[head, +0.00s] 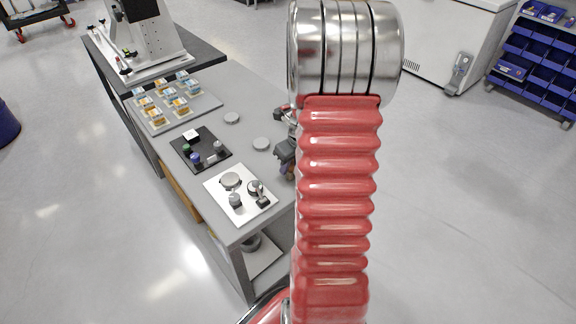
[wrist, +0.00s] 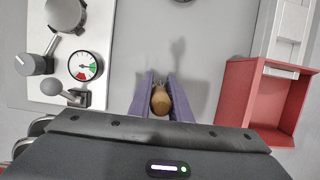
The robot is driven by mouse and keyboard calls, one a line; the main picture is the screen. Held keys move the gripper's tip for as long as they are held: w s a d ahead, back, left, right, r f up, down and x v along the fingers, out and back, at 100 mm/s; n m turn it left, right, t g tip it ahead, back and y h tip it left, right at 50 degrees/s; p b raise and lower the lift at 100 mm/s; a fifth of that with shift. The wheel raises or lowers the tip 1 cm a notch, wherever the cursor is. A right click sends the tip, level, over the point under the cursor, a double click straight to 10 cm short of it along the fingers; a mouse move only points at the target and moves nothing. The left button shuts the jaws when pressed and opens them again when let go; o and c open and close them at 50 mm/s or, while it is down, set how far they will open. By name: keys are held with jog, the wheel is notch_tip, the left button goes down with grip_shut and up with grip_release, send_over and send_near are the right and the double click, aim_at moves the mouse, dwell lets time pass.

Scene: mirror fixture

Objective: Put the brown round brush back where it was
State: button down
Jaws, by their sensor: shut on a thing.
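The brown round brush (wrist: 160,103) shows in the wrist view as a rounded brown handle between the two purple fingers of my gripper (wrist: 161,82). My gripper is shut on it. The brush's far end is mostly hidden, and a small pale part shows past the handle. The grey surface of the table (wrist: 205,35) lies beyond, with a shadow on it. In the head view my gripper (head: 286,154) is partly hidden behind my red arm, at the right edge of the table.
A white panel (wrist: 45,95) with knobs and a dial gauge (wrist: 85,66) lies to the left. A red open box (wrist: 235,92) stands to the right. In the head view a black tray (head: 183,155) and a grey board with several small blocks (head: 205,103) lie farther back.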

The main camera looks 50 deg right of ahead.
jog(key=c, duration=1.6)
grip_release()
jog(key=shift+c, duration=0.2)
jog(key=v, duration=1.2)
jog(key=shift+w+a, duration=0.1)
